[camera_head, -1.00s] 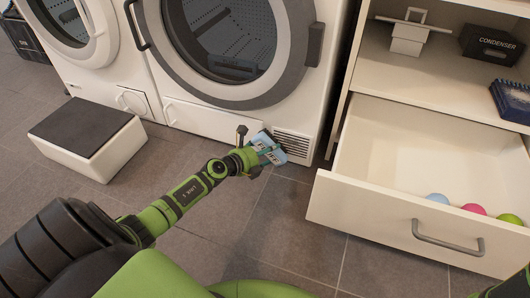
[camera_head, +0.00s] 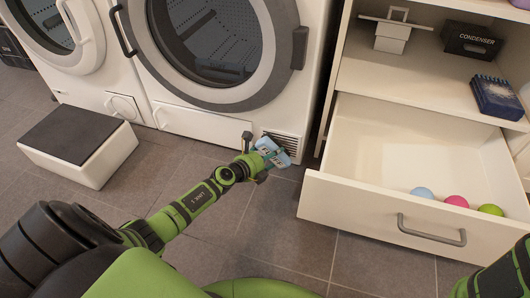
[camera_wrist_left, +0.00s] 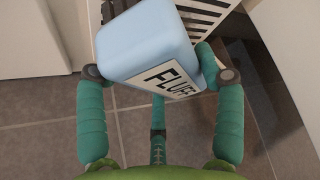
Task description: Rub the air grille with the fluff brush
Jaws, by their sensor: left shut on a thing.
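The air grille (camera_head: 287,141) is a slatted vent low at the right corner of the dryer front. Its slats also show in the left wrist view (camera_wrist_left: 204,18), partly hidden behind the brush. My left gripper (camera_head: 264,158) is shut on the light blue fluff brush (camera_head: 275,151), right in front of the grille. In the left wrist view the brush (camera_wrist_left: 148,38), with its "FLUFF" label, sits between the fingers (camera_wrist_left: 160,85), close to the slats. I cannot tell whether the brush touches them. My right arm shows at the lower right; its gripper is out of frame.
An open drawer (camera_head: 398,240) with coloured balls (camera_head: 456,201) stands right of the grille. Above it, a shelf holds a "CONDENSER" box (camera_head: 471,40) and a dark blue brush-like block (camera_head: 497,96). A white step box (camera_head: 78,143) stands left on the tiled floor.

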